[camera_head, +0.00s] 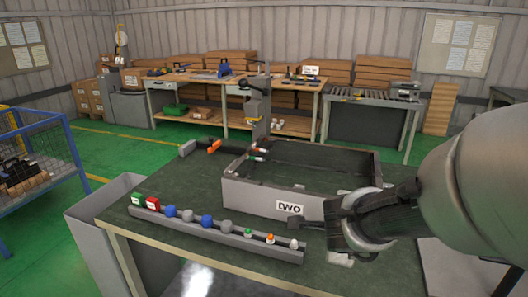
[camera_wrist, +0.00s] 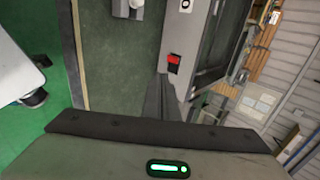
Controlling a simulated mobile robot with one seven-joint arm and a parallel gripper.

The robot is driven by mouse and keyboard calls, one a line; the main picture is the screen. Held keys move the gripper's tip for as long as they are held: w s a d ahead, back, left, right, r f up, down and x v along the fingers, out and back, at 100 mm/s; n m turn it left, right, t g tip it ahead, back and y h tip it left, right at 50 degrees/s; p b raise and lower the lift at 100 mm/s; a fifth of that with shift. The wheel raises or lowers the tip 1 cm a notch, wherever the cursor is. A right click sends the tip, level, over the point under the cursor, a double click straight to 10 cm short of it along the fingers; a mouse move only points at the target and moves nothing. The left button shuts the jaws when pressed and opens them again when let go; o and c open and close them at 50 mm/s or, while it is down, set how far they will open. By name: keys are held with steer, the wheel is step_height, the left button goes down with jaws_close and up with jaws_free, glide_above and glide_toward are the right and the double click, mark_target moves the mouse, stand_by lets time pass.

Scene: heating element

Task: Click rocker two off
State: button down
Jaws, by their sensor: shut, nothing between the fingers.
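The rocker is not clear in the head view, where my gripper covers part of the front wall. My gripper (camera_head: 302,223) is shut and empty, pointing left in front of the box, just right of the label. In the wrist view, its fingertips (camera_wrist: 162,82) are close to the rocker; contact cannot be told.
A grey rail (camera_head: 215,236) with several coloured buttons and knobs lies along the table's front left. A small grey stand (camera_head: 258,105) rises behind the box. A grey bin (camera_head: 95,215) stands left of the table. Workbenches line the back wall.

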steer(key=b+x, duration=0.4)
steer(key=x, duration=0.5)
steer(key=shift+w+f, duration=0.1)
steer(key=shift+f, duration=0.3)
steer(key=w, duration=0.1)
steer(key=w+d, duration=0.1)
steer(key=w, duration=0.1)
steer(key=shift+w+d+f+b, duration=0.1)
steer(key=shift+d+f+b, duration=0.1)
steer(key=shift+b, duration=0.1)
steer(key=shift+w+d, duration=0.15)
steer(key=shift+w, duration=0.35)
steer(key=shift+w+d+f+b, duration=0.1)
steer(key=shift+w+f+b, duration=0.05)
steer(key=shift+f+b, duration=0.2)
steer(key=shift+w+r+p, duration=0.15)
steer(key=shift+r+p, duration=0.8)
steer(key=shift+r, duration=0.05)
